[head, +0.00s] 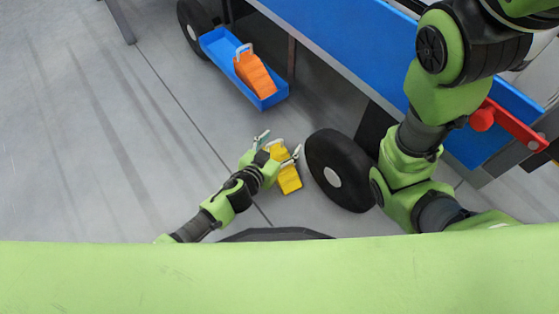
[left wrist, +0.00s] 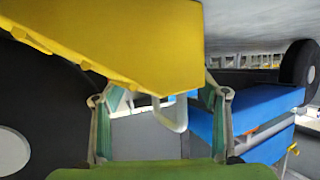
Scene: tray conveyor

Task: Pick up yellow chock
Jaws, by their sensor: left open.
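The yellow chock (head: 287,178) lies on the grey floor beside a black wheel in the head view. Its pale handle is at the end near my left gripper (head: 281,144). My left gripper is open, with its fingers spread on either side of the handle end. In the left wrist view the chock (left wrist: 115,35) fills the upper part, and its white handle (left wrist: 178,118) shows between the two open fingers. I cannot tell whether the fingers touch it. My right arm crosses the right of the head view; its gripper is out of view.
The black wheel (head: 338,170) with a pale hub stands close to the right of the yellow chock. A blue tray (head: 212,43) holds an orange chock (head: 255,75) beside the blue vehicle (head: 330,40). A red lever (head: 512,127) is at the right. Floor at left is clear.

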